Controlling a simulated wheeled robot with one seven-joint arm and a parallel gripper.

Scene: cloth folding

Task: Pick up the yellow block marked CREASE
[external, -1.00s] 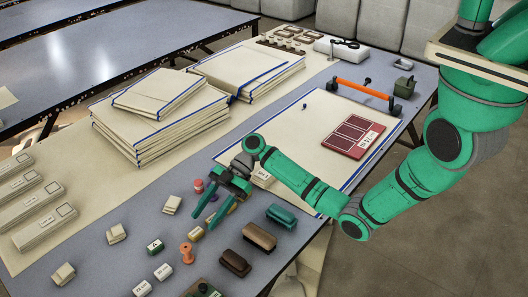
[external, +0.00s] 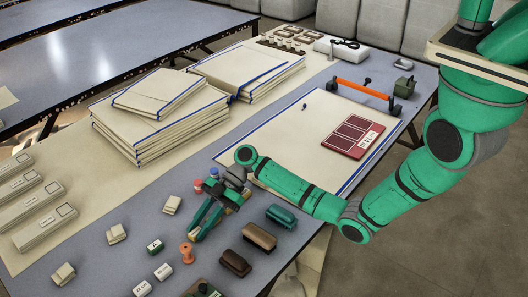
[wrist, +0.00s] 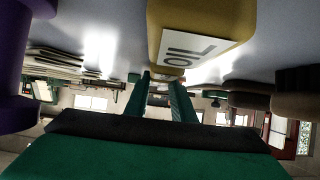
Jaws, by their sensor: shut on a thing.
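My gripper (external: 195,234) reaches low over the near part of the table, its two green fingers pointing toward the front. In the wrist view the fingers (wrist: 165,84) close on a small yellow block (wrist: 166,71) with a pale label too small to read. In the external view the fingers mostly hide this block. Another yellow block (wrist: 205,30), with a white label with large dark letters that look like OIL, is close to the wrist camera, behind the fingertips. I cannot tell whether the held block touches the table.
An orange spool (external: 187,252) stands just in front of the fingertips. Brown (external: 259,237) and teal (external: 281,216) brushes lie to the right. Small labelled blocks (external: 155,246) lie to the left. A purple thing (wrist: 12,60) is close beside my gripper in the wrist view.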

